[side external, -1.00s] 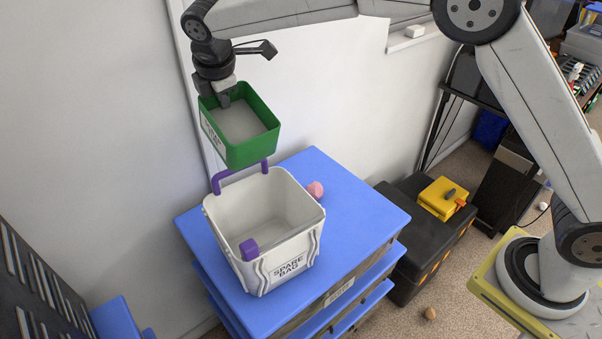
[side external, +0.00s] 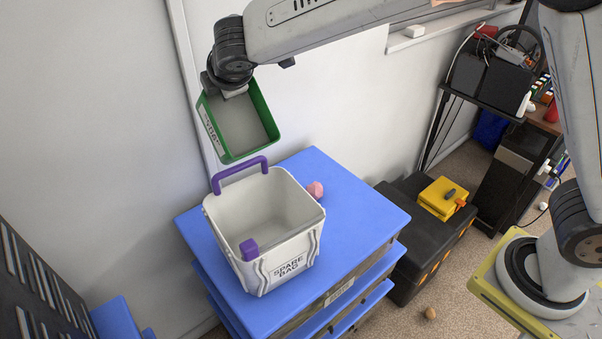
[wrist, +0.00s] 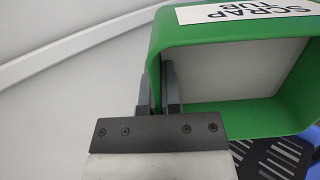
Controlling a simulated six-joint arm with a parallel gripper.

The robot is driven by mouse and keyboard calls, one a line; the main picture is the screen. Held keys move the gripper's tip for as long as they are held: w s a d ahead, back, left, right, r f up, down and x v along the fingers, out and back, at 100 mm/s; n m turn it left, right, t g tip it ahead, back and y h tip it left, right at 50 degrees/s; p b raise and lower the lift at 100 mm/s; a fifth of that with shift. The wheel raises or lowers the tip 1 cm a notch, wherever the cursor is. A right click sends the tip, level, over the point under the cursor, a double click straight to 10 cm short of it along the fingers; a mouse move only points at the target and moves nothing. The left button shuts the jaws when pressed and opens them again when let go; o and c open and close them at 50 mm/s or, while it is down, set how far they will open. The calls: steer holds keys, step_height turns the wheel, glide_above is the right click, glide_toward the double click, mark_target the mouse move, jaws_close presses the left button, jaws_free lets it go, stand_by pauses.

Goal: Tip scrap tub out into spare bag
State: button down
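The green scrap tub (side external: 265,112) hangs in the air above and behind the spare bag, tilted so its open top faces the side camera. Its grey inside shows, with no loose contents that I can make out. My gripper (side external: 232,93) is shut on the tub's wall near the rim. The wrist view shows the fingers (wrist: 162,88) at the green wall of the tub (wrist: 240,120) and its label. The white spare bag (side external: 290,245) stands upright and open on the blue drawer unit, with purple handles. Its visible inside looks empty.
A pink object (side external: 315,189) lies on the blue unit top (side external: 365,215) beside the bag. The wall (side external: 310,90) is close behind the tub. A black case (side external: 410,205) carrying a yellow box (side external: 446,197) stands to the right.

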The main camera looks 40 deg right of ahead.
steer(key=shift+s+r+t, duration=0.2)
steer(key=shift+s+t, duration=0.05)
steer(key=shift+t, duration=0.25)
steer(key=shift+s+a+f+m+t+h, duration=0.1)
steer(key=shift+s+m+t+h, duration=0.3)
steer(key=shift+s+t, duration=1.95)
steer(key=shift+s+a+m+t+h, duration=0.1)
steer(key=shift+s+m+t+h, duration=0.3)
steer(key=shift+s+t, duration=1.9)
steer(key=shift+s+f+m+t+h, duration=0.1)
steer(key=shift+s+m+t+h, duration=0.2)
steer(key=shift+s+t, duration=0.7)
steer(key=shift+s+f+m+t+h, duration=0.1)
steer(key=shift+s+t+h, duration=0.4)
steer(key=shift+t, duration=0.75)
steer(key=shift+s, duration=0.15)
steer(key=shift+h, duration=0.3)
